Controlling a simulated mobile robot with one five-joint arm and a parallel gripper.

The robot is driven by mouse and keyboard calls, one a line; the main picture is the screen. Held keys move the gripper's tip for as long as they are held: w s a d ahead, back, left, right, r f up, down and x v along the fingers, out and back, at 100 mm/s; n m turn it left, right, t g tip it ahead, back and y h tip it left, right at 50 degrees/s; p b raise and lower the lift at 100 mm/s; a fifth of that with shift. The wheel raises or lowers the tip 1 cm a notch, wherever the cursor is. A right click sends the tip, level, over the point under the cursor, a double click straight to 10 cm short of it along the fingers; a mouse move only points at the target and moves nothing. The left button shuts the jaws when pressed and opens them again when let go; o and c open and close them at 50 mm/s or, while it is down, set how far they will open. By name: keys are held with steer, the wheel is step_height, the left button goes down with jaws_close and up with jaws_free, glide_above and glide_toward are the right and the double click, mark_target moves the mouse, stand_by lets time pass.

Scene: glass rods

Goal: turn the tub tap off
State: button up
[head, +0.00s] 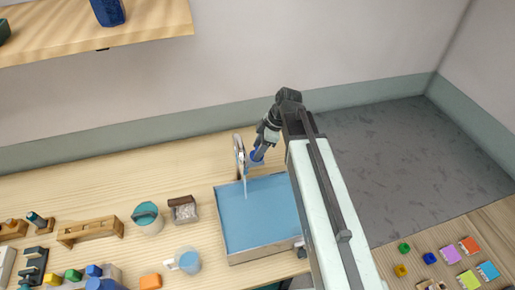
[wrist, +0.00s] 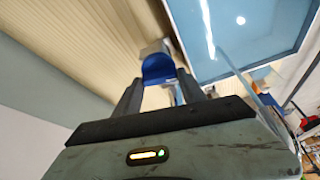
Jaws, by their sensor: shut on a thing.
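The tub (head: 222,225) is a rectangular basin full of blue water on the wooden bench, and its rim fills the upper right of the wrist view (wrist: 187,58). The silvery tap (head: 238,150) stands at its back edge, with a thin pale stream (head: 245,187) below the spout. My gripper (head: 259,152) is at the blue tap handle (head: 256,158), just right of the spout. In the wrist view the blue handle (wrist: 157,68) sits between my two dark fingers (wrist: 160,88), which are shut on it. My fingers hide part of the handle.
A teal-topped jar (head: 147,218), a small box of pale bits (head: 184,210) and a cup of blue liquid (head: 188,261) stand left of the tub. A wooden rack (head: 90,231) is farther left. A shelf (head: 100,35) overhangs at upper left.

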steer(key=m, duration=0.2)
steer(key=m+t, duration=0.2)
steer(key=m, duration=0.1)
steer(key=shift+s+m+h, duration=0.25)
steer(key=shift+m+h, duration=0.05)
steer(key=shift+h, duration=0.1)
steer(key=m+t+h, duration=0.1)
steer(key=m, duration=0.3)
steer(key=shift+a+m, duration=0.1)
steer(key=shift+m, duration=0.3)
steer(key=o, duration=1.4)
